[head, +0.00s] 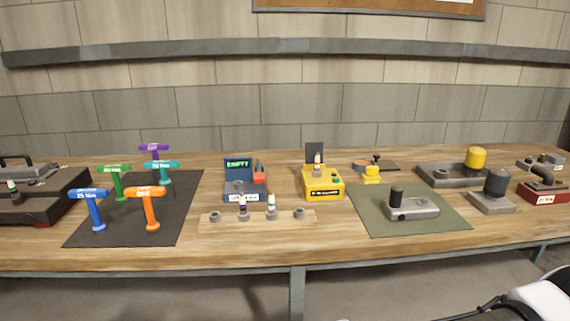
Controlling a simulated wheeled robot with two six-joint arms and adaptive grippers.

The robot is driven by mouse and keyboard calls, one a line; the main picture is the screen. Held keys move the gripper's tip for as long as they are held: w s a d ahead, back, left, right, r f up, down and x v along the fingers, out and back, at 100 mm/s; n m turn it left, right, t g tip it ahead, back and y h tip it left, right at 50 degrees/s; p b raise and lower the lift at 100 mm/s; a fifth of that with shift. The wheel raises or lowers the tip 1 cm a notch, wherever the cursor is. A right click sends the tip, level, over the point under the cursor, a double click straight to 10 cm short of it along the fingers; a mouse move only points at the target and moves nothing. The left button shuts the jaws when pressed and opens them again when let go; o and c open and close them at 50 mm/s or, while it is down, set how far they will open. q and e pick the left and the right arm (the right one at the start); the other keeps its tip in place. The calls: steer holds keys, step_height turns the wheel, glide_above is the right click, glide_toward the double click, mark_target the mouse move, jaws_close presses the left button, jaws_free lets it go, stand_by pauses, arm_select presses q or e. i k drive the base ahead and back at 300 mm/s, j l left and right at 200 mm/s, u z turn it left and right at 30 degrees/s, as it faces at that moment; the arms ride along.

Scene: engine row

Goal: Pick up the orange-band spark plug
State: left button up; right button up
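Several small spark plugs with white tops show. One with a reddish or orange-looking band (317,161) stands upright in the yellow device (322,184) at the middle; its band is too small to be sure of the colour. One with a purple band (243,206) and one with a blue-teal band (271,207) stand upright in the wooden strip (229,223) in front. One with a green band (13,188) stands at the far left. Neither of my grippers shows; only a white and black part of my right arm is at the bottom right.
T-handled tools, including an orange one (148,208), stand on a dark mat (88,232) at left. A blue tester (239,171) reads EMPTY. A metal part (413,209) lies on a green mat (375,228). The table's front strip (290,248) is clear.

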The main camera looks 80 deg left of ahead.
mark_target(316, 169)
steer(key=u, duration=2.5)
steer(key=i+l, duration=0.1)
steer(key=l, duration=0.2)
